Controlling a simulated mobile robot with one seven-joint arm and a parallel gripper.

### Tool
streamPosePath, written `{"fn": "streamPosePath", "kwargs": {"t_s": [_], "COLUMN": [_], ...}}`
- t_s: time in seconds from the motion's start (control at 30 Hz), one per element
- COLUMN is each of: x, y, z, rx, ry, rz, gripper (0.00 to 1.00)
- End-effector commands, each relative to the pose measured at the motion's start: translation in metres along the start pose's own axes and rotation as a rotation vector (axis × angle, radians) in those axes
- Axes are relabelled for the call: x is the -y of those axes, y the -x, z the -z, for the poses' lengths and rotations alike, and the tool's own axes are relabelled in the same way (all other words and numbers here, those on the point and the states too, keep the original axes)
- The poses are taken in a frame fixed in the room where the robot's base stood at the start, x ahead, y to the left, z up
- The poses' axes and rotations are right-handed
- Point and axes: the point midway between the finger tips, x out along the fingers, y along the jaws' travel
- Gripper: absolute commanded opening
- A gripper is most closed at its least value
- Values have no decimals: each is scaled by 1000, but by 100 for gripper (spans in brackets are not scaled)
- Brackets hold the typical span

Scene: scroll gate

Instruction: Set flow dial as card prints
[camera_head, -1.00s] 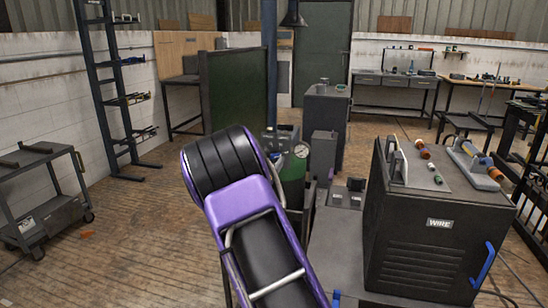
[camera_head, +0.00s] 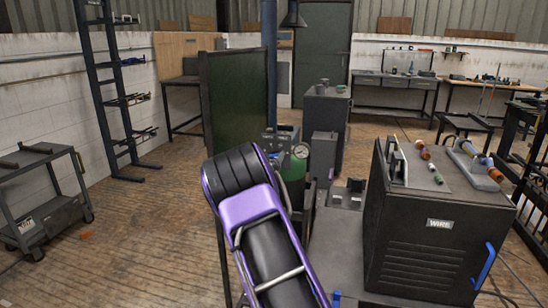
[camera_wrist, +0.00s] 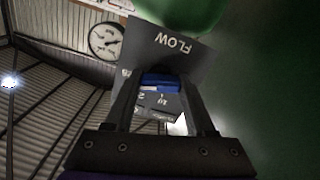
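The flow dial's dark plate, lettered FLOW (camera_wrist: 172,42), shows upside down in the wrist view, with a blue knob (camera_wrist: 160,82) and a few partly hidden numbers below the lettering. My gripper (camera_wrist: 160,88) has its two dark fingers apart, one on each side of the blue knob. I cannot tell whether they touch it. In the head view my purple arm reaches toward a grey box (camera_head: 280,137) beside a round gauge (camera_head: 301,151), and my gripper is hidden behind the arm. The gauge also shows in the wrist view (camera_wrist: 105,40). I cannot make out a readable card.
A green cylinder (camera_head: 293,168) stands below the gauge, close to my arm. A green screen (camera_head: 233,105) stands to its left. A dark cabinet marked WIRE (camera_head: 420,220) stands at the right with parts on top. A grey cart (camera_head: 45,200) is at the left, with open floor between.

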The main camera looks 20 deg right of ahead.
Motion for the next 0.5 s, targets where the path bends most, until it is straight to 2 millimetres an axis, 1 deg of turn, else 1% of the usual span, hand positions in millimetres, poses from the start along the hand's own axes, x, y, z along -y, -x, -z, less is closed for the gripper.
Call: {"fn": "streamPosePath", "kwargs": {"t_s": [0.03,0.17,0.2,0.27,0.3,0.5], "x": [0,0,0,0,0,0], "y": [0,0,0,0,0,0], "z": [0,0,0,0,0,1], "rx": [0,0,0,0,0,0], "ry": [0,0,0,0,0,17], "rz": [0,0,0,0,0,0], "gripper": [44,20,13,2,0,0]}}
